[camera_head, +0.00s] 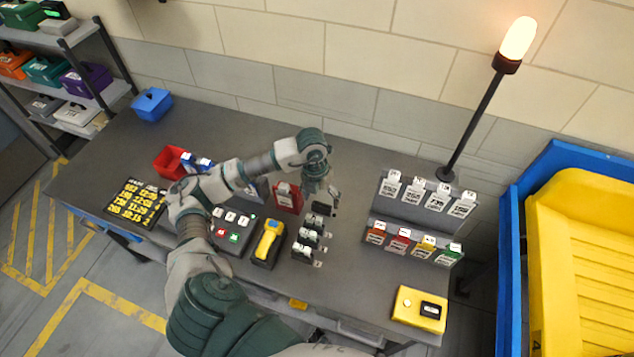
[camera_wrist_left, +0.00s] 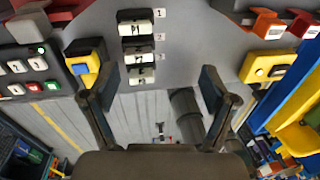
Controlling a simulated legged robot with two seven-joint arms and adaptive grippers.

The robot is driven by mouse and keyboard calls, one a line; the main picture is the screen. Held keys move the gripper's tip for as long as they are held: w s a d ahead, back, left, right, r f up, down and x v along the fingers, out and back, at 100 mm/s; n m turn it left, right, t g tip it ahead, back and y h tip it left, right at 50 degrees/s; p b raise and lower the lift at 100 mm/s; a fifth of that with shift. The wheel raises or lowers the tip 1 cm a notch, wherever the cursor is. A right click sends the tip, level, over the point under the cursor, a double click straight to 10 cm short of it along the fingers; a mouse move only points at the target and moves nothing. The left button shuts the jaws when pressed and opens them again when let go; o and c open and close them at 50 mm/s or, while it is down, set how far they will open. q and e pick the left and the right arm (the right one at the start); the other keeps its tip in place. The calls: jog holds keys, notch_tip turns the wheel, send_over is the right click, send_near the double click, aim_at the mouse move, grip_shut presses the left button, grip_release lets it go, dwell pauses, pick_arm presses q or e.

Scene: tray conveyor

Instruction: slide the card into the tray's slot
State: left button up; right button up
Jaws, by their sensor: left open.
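My left gripper (camera_head: 322,195) is above the middle of the table, over a column of small black holders with white labels (camera_head: 308,240). In the left wrist view its two fingers (camera_wrist_left: 160,85) are spread apart with nothing between them. The holders (camera_wrist_left: 138,47) are ahead of the fingers, beside the numbers 1, 2 and 3. White cards (camera_head: 438,196) stand in the upper row of a rack at the right, and coloured cards (camera_head: 412,243) in its lower row. A large yellow tray (camera_head: 560,182) is at the far right; I cannot make out a slot on it.
A button panel (camera_head: 233,230) and a yellow handheld device (camera_head: 269,242) are left of the holders. A red card stand (camera_head: 287,197) is behind them. A yellow box (camera_head: 419,309) is at the front right. A lamp post (camera_head: 478,115) rises behind the rack.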

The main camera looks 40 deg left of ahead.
aim_at(315, 217)
pick_arm(q)
jog(key=shift+n+y, duration=0.4)
jog(key=shift+y, duration=0.4)
jog(key=f, duration=0.5)
jog(key=a+f+p, duration=0.1)
jog(key=f, duration=0.4)
jog(key=a+f, duration=0.1)
jog(key=f, duration=0.4)
jog(key=shift+s+a+f, duration=0.1)
jog(key=shift+s+a, duration=0.05)
jog(key=shift+d+f, duration=0.3)
jog(key=shift+f, duration=0.1)
pick_arm(e)
jog(key=shift+s+d+r, duration=0.4)
jog(key=shift+d, duration=0.25)
pick_arm(q)
jog(key=shift+a, duration=0.15)
jog(key=shift+a+f, duration=0.1)
jog(key=shift+a, duration=0.2)
jog(key=c, duration=0.8)
jog(key=shift+s, duration=0.1)
jog(key=c, duration=0.4)
pick_arm(e)
jog(key=shift+a+r, duration=0.1)
jog(key=shift+a, duration=0.3)
